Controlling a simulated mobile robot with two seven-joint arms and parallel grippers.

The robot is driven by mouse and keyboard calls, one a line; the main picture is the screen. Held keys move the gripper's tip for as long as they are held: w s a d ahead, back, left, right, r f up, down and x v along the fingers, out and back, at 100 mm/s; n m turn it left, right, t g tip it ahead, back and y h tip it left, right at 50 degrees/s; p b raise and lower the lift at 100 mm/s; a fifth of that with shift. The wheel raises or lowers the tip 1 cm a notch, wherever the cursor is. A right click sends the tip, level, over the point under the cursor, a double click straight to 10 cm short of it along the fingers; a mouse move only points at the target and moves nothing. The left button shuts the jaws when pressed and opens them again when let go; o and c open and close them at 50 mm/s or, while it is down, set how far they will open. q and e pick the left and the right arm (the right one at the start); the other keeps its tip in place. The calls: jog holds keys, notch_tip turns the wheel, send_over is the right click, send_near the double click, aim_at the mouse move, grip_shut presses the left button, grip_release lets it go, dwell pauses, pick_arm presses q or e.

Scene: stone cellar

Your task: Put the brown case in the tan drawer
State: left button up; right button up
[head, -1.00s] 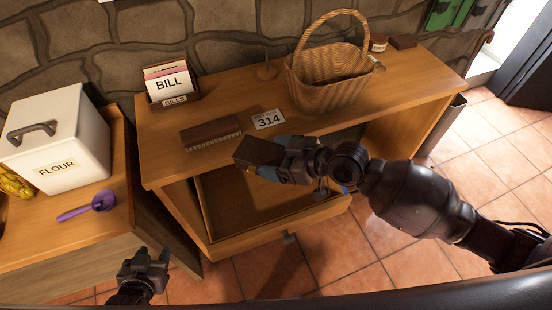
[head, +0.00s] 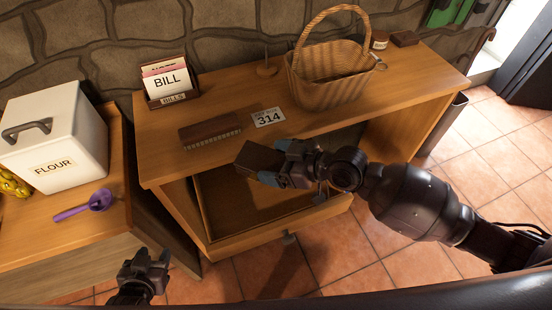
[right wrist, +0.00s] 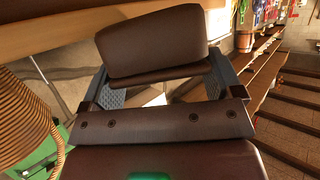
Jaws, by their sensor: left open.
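The brown case (head: 257,155) is in my right gripper (head: 273,163), whose blue-grey fingers are shut on it. In the right wrist view the case (right wrist: 150,45) is between the two fingers, tilted. In the head view it appears above the back part of the open drawer, near the desk's front edge; its exact height is unclear. The tan drawer (head: 262,235) is pulled out under the desk top, and the visible part of its inside is bare. My arm hides its right part. My left gripper (head: 150,266) is open and empty at the lower left, apart from everything.
On the desk (head: 225,88) are a brush-like brown block (head: 210,130), a 314 card (head: 268,118), a bill holder (head: 168,82), a wicker basket (head: 328,80) and a small brown block (head: 405,38). A flour bin (head: 60,140) and purple scoop (head: 85,207) are left.

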jog(key=shift+o, duration=1)
jog(key=shift+r, duration=0.35)
jog(key=shift+r+p, duration=0.5)
jog(key=v, duration=1.2)
jog(key=shift+f+b, duration=0.3)
jog(key=shift+b, duration=0.1)
jog(key=shift+s, duration=0.1)
